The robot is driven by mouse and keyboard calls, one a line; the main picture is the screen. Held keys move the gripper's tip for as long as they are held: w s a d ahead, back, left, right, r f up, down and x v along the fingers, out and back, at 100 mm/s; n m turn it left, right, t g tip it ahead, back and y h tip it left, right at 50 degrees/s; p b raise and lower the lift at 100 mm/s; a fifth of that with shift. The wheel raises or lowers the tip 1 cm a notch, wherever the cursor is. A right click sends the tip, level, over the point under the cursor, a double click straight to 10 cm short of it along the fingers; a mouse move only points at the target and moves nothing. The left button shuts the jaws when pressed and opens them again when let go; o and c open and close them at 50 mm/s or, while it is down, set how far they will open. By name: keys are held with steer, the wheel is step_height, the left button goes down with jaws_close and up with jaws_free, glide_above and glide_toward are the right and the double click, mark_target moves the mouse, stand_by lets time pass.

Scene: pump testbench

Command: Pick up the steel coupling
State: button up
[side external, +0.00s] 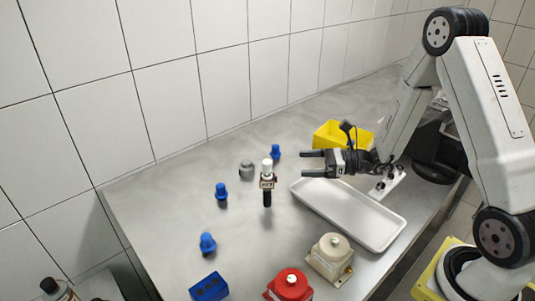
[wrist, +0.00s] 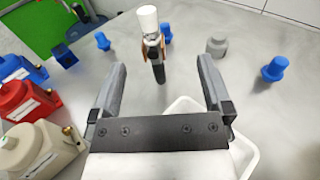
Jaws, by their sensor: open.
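The steel coupling looks to be the short grey stepped cylinder (side external: 247,170) standing on the metal table, left of my gripper in the side view. In the wrist view the grey cylinder (wrist: 216,46) stands upright ahead, a little right of the gap between the fingers. My gripper (side external: 312,163) is level, open and empty, above the table near the tray's far end, apart from the coupling. In the wrist view both fingers (wrist: 160,68) are spread wide with nothing between them.
A white-topped, black-ended tool (side external: 267,182) stands between gripper and coupling in the side view. Blue pegs (side external: 221,191) stand around. A white tray (side external: 392,240) and yellow bin (side external: 328,133) are close. Red (side external: 290,286), beige (side external: 331,258) and blue (side external: 208,288) blocks sit in front.

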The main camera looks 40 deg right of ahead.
steer(key=w+m+g+h, duration=0.15)
steer(key=w+h, duration=0.25)
steer(key=w, duration=1.2)
glide_toward(242, 167)
steer(key=w, duration=0.2)
steer(key=shift+w+a+f, duration=0.2)
steer(key=shift+w+f, duration=0.2)
steer(key=shift+f, duration=0.4)
steer(key=shift+a, duration=0.1)
steer(key=shift+x, duration=1.2)
steer(key=shift+w, duration=0.1)
steer(key=shift+x, duration=2.55)
steer(key=shift+f, duration=0.1)
